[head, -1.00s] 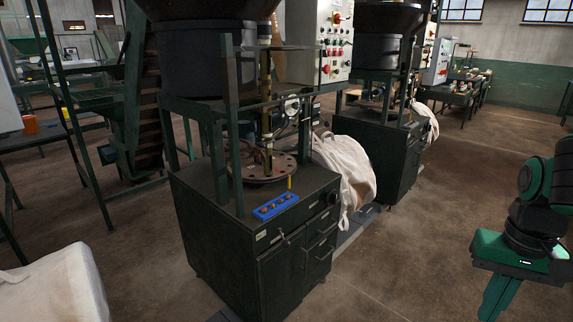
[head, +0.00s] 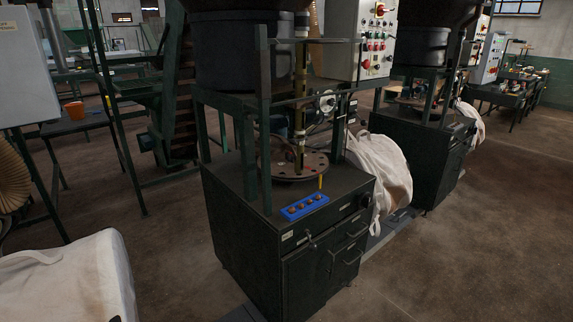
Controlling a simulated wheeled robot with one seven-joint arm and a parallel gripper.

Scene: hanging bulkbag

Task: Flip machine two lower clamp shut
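Two similar dark green machines stand in the head view: a nearer one (head: 290,240) in the middle and a farther one (head: 425,150) to its right. Which is machine two is not marked legibly. White bulk bags hang at their sides, one beside the nearer machine (head: 382,172) and one beside the farther machine (head: 470,120). The lower clamp cannot be made out at this size, nor whether it is open or shut. My gripper is not in view.
A blue tray (head: 304,207) lies on the nearer cabinet. A white bag (head: 70,280) fills the lower left corner. A table with an orange bucket (head: 75,110) stands at left. The concrete floor on the right (head: 490,240) is clear.

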